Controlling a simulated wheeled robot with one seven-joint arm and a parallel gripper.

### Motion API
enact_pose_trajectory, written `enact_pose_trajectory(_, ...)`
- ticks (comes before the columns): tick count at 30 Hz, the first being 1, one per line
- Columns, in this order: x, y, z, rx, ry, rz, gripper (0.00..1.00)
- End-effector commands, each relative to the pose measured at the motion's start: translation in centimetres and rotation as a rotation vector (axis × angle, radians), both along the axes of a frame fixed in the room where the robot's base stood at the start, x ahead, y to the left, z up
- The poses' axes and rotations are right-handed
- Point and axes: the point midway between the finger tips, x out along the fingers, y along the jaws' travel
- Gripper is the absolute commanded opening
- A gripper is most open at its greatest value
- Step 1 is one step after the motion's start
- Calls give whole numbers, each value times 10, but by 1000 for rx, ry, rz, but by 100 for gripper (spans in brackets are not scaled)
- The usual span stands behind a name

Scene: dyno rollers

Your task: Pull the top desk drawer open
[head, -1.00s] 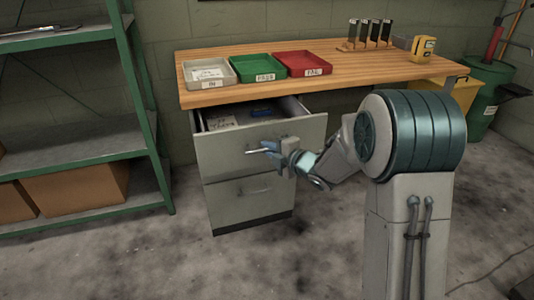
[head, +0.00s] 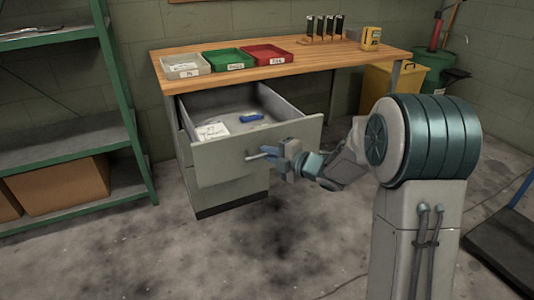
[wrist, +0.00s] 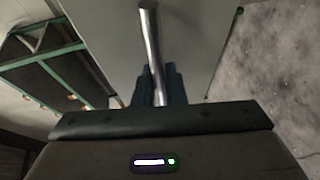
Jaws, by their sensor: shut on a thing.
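The top desk drawer (head: 222,167) is grey and stands well out from the desk (head: 290,73). Its inside shows, with white papers (head: 213,131) and a blue item (head: 251,118) in it. My gripper (head: 276,152) is shut on the drawer's bar handle (head: 253,157), at the right part of the front. In the wrist view the metal handle (wrist: 150,45) runs between the dark fingers (wrist: 160,88). The lower drawer is mostly hidden behind the open one.
Grey (head: 185,67), green (head: 228,60) and red (head: 266,54) trays sit on the desk top. A green shelf rack (head: 65,147) stands close at left. A dark platform (head: 508,243) lies at right. Floor in front of the drawer is clear.

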Motion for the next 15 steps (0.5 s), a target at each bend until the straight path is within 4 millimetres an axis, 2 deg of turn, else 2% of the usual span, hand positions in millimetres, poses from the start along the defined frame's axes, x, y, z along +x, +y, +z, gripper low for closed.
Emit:
enact_pose_trajectory(12, -1, -4, 0, 0, 1, -2, 0)
enact_pose_trajectory(13, -1, -4, 0, 0, 1, -2, 13)
enact_pose_trajectory(15, -1, -4, 0, 0, 1, -2, 32)
